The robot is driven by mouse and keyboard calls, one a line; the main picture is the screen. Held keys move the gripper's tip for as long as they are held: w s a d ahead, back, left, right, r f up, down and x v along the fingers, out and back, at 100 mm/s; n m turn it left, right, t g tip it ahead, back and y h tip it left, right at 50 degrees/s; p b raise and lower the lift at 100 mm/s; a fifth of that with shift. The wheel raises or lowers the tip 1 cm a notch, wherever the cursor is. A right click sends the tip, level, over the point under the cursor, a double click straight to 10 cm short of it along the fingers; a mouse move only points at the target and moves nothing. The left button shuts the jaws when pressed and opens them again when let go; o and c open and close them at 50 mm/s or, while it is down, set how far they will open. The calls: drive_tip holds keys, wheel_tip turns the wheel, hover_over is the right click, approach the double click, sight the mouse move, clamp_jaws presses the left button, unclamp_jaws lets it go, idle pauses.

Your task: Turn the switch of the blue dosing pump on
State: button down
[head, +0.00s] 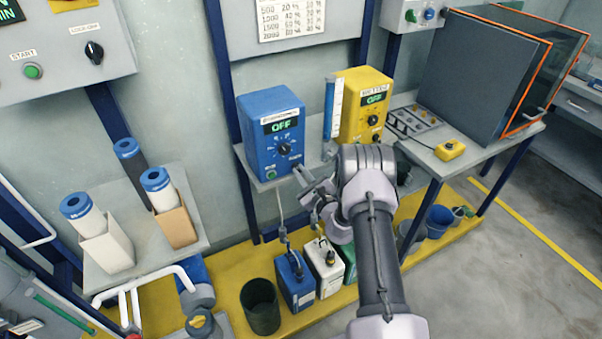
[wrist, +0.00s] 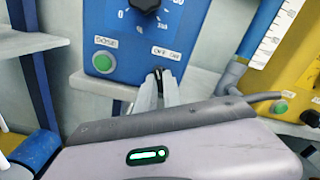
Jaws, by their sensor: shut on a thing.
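The blue dosing pump (head: 275,138) stands on a grey shelf in the head view, and its green display reads OFF. It has a black dial (head: 284,149) on its front; the dial also shows in the wrist view (wrist: 146,5). A green DOSE button (wrist: 103,62) is at its lower left. My gripper (wrist: 159,80) is at the lower right of the pump's front, just under a small white label. Its fingers are shut on the small dark switch (wrist: 158,72), which they mostly hide. In the head view my gripper (head: 304,174) reaches the pump's lower right corner.
A yellow pump (head: 362,105), also showing OFF, stands to the right, with a blue graduated tube (head: 332,110) between the pumps. Canisters (head: 296,278) and a dark bucket (head: 260,306) stand below. A yellow button box (head: 450,149) is on the bench at right.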

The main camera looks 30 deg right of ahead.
drive_tip(key=m, duration=1.2)
drive_tip(key=shift+f+m, duration=0.1)
drive_tip(key=shift+m, duration=0.3)
idle(0.4)
drive_tip(key=c, duration=1.5)
unclamp_jaws()
drive_tip(key=s+p, duration=0.1)
drive_tip(key=s, duration=0.4)
drive_tip(key=s+p, duration=0.2)
drive_tip(key=s, duration=0.4)
drive_tip(key=s+p, duration=0.1)
drive_tip(key=s, duration=0.5)
drive_tip(key=shift+s+d+p, duration=0.25)
drive_tip(key=shift+d+p, duration=0.05)
